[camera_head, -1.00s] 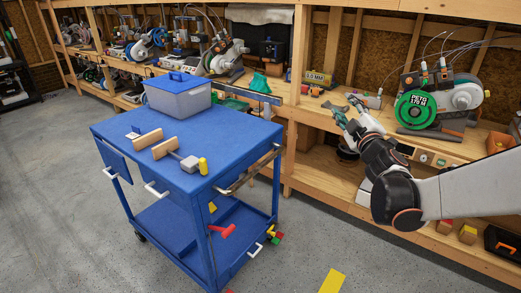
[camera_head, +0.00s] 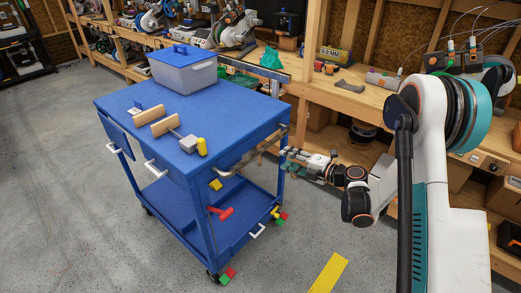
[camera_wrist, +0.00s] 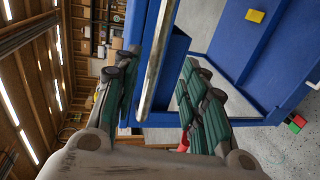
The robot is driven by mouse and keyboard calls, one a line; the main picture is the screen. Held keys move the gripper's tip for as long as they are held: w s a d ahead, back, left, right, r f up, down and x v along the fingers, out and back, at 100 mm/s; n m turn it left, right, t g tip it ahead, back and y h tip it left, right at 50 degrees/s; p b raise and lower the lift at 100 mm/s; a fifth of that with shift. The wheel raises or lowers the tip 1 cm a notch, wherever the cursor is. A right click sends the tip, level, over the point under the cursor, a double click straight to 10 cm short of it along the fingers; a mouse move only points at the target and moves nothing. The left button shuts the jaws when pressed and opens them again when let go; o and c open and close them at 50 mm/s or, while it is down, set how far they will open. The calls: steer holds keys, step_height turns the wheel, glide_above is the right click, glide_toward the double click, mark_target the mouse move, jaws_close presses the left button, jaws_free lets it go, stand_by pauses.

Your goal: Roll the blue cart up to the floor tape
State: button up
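The blue cart (camera_head: 195,103) stands on the concrete floor in the head view, with a metal push handle (camera_head: 250,153) along its right side. The yellow floor tape (camera_head: 328,272) lies at the bottom, right of the cart and apart from it. My gripper (camera_head: 291,163) is just right of the handle. In the wrist view my gripper (camera_wrist: 160,88) is open, with one finger on each side of the handle bar (camera_wrist: 155,65). The fingers do not look closed on it; contact is unclear.
A lidded bin (camera_head: 182,70), wooden blocks (camera_head: 163,125) and a mallet (camera_head: 184,141) sit on the cart top. Red-and-green pieces (camera_head: 228,275) show by its casters. The wooden workbench (camera_head: 345,105) runs behind. Open floor (camera_head: 75,200) lies to the left.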

mark_target(264, 151)
steer(key=b+x, duration=0.3)
steer(key=x, duration=1)
steer(key=shift+a, duration=0.1)
jaws_close()
